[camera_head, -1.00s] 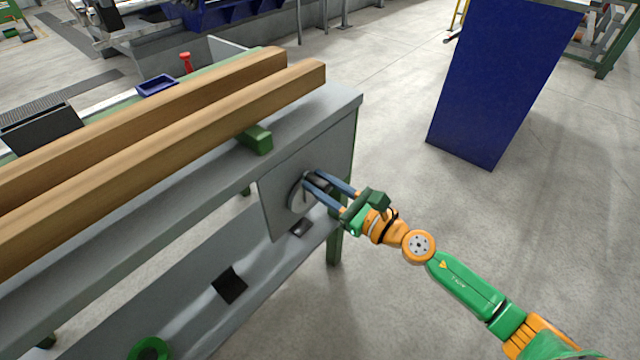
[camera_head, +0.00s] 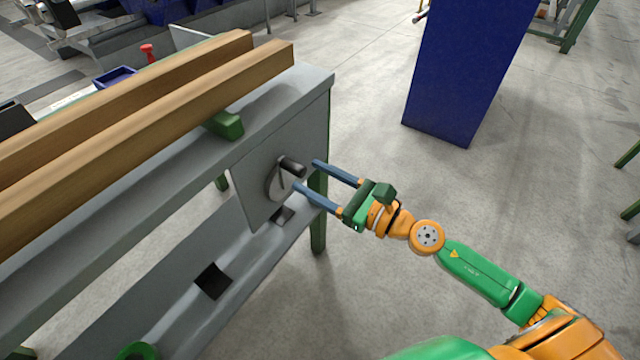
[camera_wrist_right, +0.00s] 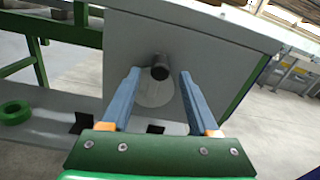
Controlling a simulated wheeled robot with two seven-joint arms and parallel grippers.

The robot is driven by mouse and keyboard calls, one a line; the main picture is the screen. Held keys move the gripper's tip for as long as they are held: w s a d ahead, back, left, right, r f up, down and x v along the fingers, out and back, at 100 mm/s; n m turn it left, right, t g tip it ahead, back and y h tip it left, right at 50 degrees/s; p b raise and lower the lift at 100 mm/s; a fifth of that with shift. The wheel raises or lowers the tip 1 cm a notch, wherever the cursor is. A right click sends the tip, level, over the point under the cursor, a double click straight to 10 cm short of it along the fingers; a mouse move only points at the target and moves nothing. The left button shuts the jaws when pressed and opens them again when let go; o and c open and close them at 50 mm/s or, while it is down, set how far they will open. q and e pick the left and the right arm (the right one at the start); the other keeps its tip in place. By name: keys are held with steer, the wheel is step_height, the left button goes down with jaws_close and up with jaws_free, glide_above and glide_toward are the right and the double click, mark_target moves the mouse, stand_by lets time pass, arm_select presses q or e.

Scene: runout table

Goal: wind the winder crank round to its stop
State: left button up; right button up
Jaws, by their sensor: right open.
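The winder crank is a grey disc (camera_head: 274,184) with a dark cylindrical handle (camera_head: 292,167), on a grey plate (camera_head: 251,200) at the table's end. In the right wrist view the handle (camera_wrist_right: 160,68) stands at the top of the pale disc (camera_wrist_right: 157,92), between and beyond the fingers. My right gripper (camera_head: 306,175) is open and empty, its two blue fingers pointing at the handle from a short way off. It also shows in the right wrist view (camera_wrist_right: 159,73). My left gripper is not in view.
Two long wooden beams (camera_head: 170,110) lie on the grey runout table (camera_head: 290,93), near a green block (camera_head: 224,124). A tall blue cabinet (camera_head: 470,70) stands at the back right.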

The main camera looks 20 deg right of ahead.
mark_target(283, 159)
steer(key=shift+s+d+f, duration=0.3)
steer(key=shift+s+d, duration=0.1)
steer(key=shift+s, duration=0.15)
steer(key=shift+s+d+b, duration=0.2)
steer(key=shift+s+b, duration=0.1)
steer(key=shift+b, duration=0.1)
steer(key=shift+s+r, duration=0.2)
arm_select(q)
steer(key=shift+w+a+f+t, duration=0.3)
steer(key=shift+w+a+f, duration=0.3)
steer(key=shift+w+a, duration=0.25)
arm_select(e)
steer(key=shift+d+r, duration=0.1)
steer(key=w+a+m+t+b, duration=0.1)
steer(key=w, duration=0.1)
steer(key=w+a+m+t+y+b, duration=0.1)
steer(key=w+a, duration=0.1)
steer(key=w+a+m+t+y+b, duration=0.1)
steer(key=w+m, duration=0.1)
steer(key=shift+w+a+t, duration=0.2)
steer(key=shift+t, duration=0.2)
steer(key=shift+w+a+r, duration=0.1)
steer(key=shift+w+a, duration=0.1)
steer(key=shift+w, duration=0.05)
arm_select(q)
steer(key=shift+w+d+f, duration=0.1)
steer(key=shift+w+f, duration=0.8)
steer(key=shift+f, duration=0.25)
arm_select(e)
jaws_close()
